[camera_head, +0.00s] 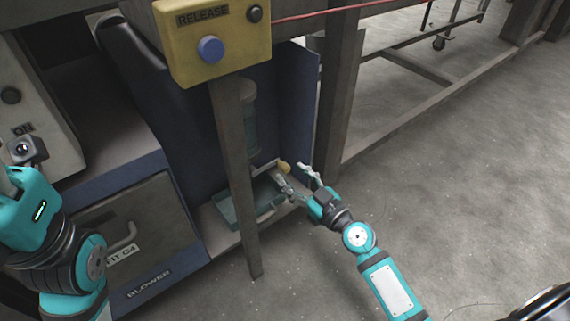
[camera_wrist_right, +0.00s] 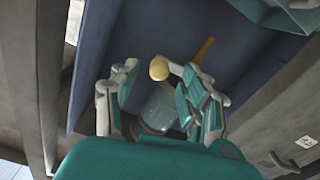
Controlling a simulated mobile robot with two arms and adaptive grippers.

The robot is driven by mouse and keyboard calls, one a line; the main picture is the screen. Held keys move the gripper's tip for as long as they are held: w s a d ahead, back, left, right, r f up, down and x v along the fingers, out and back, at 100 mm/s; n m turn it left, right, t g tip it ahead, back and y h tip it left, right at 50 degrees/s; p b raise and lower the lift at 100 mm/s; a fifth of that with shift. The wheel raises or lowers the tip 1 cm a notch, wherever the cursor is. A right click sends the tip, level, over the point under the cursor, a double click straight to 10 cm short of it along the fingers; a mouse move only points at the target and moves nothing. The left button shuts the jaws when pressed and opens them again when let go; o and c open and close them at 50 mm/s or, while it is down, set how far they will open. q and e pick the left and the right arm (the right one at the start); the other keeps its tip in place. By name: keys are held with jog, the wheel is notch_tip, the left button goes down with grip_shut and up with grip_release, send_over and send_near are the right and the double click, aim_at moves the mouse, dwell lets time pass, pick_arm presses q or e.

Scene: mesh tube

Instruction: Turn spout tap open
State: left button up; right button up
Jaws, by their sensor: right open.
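The tap has a yellow rounded end (camera_head: 284,166) low in the blue bay, below a clear greenish tube (camera_head: 250,120). My right gripper (camera_head: 298,179) is open, with its fingers just in front of and beside this end. In the right wrist view, the yellow end (camera_wrist_right: 159,68) lies between the open fingers of my right gripper (camera_wrist_right: 160,84), with a gap to the left finger. A yellow bar (camera_wrist_right: 205,49) shows behind the right finger. Whether any finger touches the tap I cannot tell. My left arm shows at the left edge; its fingers are not in view.
A teal tray (camera_head: 228,214) sits on the bay floor beneath the tube. A grey post (camera_head: 240,190) stands in front, under a yellow RELEASE box (camera_head: 210,45) with a blue button. A blue panel (camera_head: 299,110) borders the bay's right. The floor to the right is clear.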

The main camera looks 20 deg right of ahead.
aim_at(288, 171)
jog(key=shift+x, duration=2)
jog(key=shift+c, duration=0.4)
grip_shut()
